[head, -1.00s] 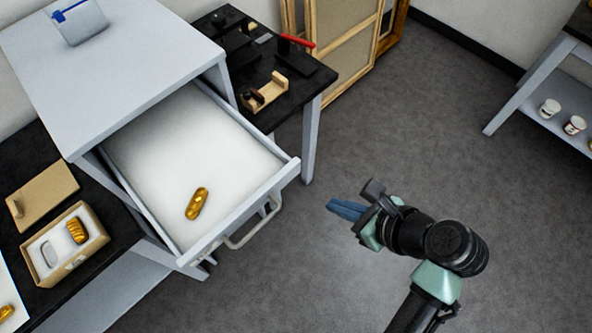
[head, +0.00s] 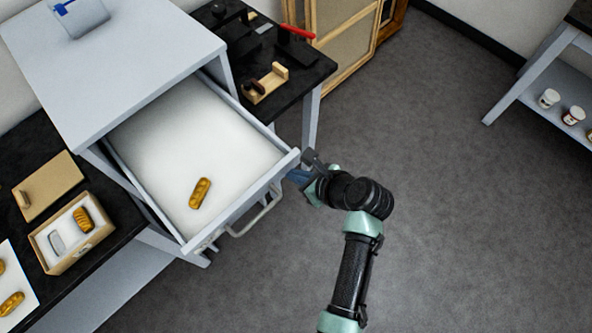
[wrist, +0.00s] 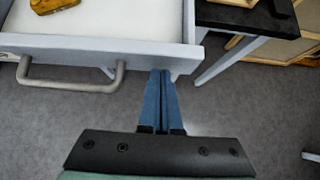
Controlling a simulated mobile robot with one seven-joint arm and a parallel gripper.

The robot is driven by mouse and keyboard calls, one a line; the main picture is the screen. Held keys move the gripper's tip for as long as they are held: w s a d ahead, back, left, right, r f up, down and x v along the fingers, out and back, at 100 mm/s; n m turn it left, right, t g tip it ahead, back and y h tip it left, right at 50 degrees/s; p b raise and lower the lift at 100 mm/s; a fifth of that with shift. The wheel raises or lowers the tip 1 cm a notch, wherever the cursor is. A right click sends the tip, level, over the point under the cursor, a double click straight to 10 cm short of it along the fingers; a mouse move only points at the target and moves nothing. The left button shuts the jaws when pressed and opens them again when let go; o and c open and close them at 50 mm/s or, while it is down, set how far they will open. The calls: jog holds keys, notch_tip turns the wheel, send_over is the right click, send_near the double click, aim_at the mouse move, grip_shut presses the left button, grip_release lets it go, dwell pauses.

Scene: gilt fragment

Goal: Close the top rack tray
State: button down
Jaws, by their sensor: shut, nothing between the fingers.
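The top rack tray (head: 247,141) is a white-lined drawer pulled well out of the grey rack (head: 120,52). A gold fragment (head: 199,193) lies on its lining. The tray's bar handle (head: 258,217) is on its front face; it also shows at left in the wrist view (wrist: 72,86). My gripper (head: 291,175) is shut and empty at the right end of the tray front. In the wrist view its blue fingers (wrist: 161,76) point at the front's lower edge, right of the handle. I cannot tell whether they touch it.
A black table (head: 300,75) with a wooden holder (head: 265,84) and tools stands behind the tray's right side. At left, an open box (head: 72,237) holds another gold piece. Wooden frames lean at the back. The floor (head: 450,210) at right is clear.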

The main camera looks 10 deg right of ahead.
jog(key=shift+w+a, duration=0.1)
dwell(0.3)
jog(key=w+a+b, duration=0.2)
jog(key=w+a, duration=0.3)
jog(key=w, duration=0.2)
jog(key=w+a+b, duration=0.2)
jog(key=w+a, duration=0.3)
jog(key=w, duration=0.2)
jog(key=w+a+b, duration=0.1)
jog(key=w+a, duration=0.5)
jog(key=w, duration=0.2)
jog(key=shift+b, duration=0.4)
jog(key=shift+r, duration=0.2)
